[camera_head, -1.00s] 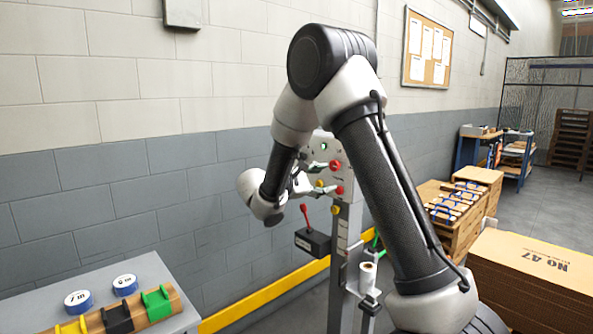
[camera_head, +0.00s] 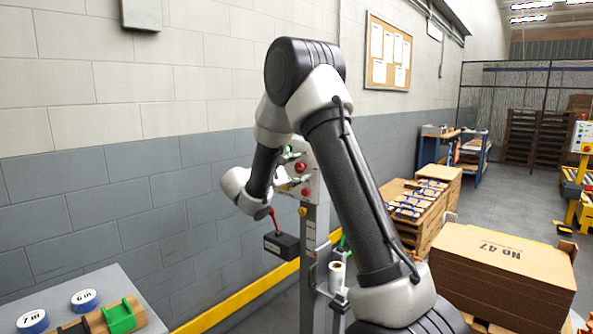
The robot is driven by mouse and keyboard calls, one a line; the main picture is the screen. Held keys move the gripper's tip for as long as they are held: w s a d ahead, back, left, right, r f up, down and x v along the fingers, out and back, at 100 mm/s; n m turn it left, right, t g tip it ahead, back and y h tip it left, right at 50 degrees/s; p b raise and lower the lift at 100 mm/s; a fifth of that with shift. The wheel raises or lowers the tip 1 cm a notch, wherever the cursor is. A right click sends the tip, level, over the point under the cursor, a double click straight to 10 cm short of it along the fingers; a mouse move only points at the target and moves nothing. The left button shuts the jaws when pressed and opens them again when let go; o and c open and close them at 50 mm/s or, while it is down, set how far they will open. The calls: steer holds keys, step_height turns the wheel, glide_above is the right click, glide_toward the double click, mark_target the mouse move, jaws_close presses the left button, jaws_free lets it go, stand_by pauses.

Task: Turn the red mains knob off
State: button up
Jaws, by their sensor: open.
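A grey control panel (camera_head: 314,186) on a post stands near the wall, partly hidden behind my arm. It carries a red knob or button (camera_head: 300,167) and a lower red one (camera_head: 306,192). I cannot tell from their small size which is the mains knob, or how either is turned. My gripper (camera_head: 293,171) is open, just left of the panel's face and close to the upper red control. My own arm covers part of it, and I cannot tell whether it touches anything.
A black box (camera_head: 281,246) with a red-tipped lever juts out left of the post. A white roll (camera_head: 337,276) sits lower down. A table with tape rolls (camera_head: 84,299) is front left. Cardboard stacks (camera_head: 505,268) stand right. Open floor lies behind them.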

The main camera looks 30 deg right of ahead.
steer(key=c, duration=1)
steer(key=n, duration=0.4)
steer(key=shift+n, duration=0.4)
steer(key=n, duration=0.4)
steer(key=shift+n, duration=0.3)
steer(key=n, duration=0.4)
steer(key=shift+w+n, duration=0.1)
steer(key=shift+n, duration=2.1)
